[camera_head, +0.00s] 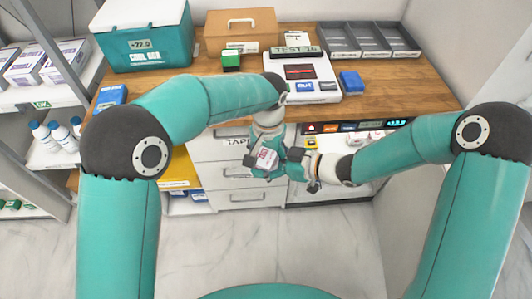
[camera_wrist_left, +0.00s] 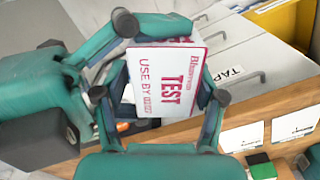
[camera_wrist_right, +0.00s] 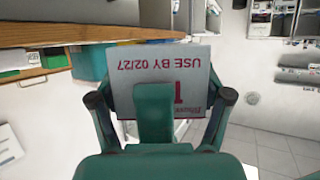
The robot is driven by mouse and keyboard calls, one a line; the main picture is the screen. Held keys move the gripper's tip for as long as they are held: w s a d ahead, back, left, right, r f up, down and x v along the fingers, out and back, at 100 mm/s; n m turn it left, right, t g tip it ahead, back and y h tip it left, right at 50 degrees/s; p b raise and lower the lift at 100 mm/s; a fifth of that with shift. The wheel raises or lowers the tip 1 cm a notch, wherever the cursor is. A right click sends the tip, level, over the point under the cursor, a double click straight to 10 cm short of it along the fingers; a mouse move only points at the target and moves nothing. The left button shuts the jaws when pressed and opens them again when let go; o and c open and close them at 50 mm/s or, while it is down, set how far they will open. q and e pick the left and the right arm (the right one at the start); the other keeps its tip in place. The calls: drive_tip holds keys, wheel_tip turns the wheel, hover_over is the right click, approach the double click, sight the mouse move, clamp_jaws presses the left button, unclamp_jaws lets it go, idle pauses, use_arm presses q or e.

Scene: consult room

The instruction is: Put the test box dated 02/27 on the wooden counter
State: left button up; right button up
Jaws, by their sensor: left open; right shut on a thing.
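A white test box (camera_head: 266,159) with red print is held in front of the drawers, below the counter's front edge. In the right wrist view its face (camera_wrist_right: 180,75) reads USE BY 02/27. My right gripper (camera_head: 285,163) is shut on it. My left gripper (camera_head: 262,165) is open at the same box, its fingers to either side of it. In the left wrist view the box (camera_wrist_left: 170,80) shows TEST, its date too small to read surely. Whether the left fingers touch it I cannot tell. The wooden counter (camera_head: 405,82) lies behind and above.
On the counter stand a teal cool box (camera_head: 145,55), a wooden box (camera_head: 240,22), a white device (camera_head: 318,68), a blue box (camera_head: 351,81) and grey trays (camera_head: 365,38). Bare wood shows at the right and front-left. Drawers (camera_head: 228,175) lie below; shelves (camera_head: 50,95) stand left.

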use_arm(q)
drive_tip(key=c, duration=0.8)
drive_tip(key=shift+c, duration=0.8)
use_arm(e)
drive_tip(key=o, duration=1.1)
drive_tip(key=shift+o, duration=0.3)
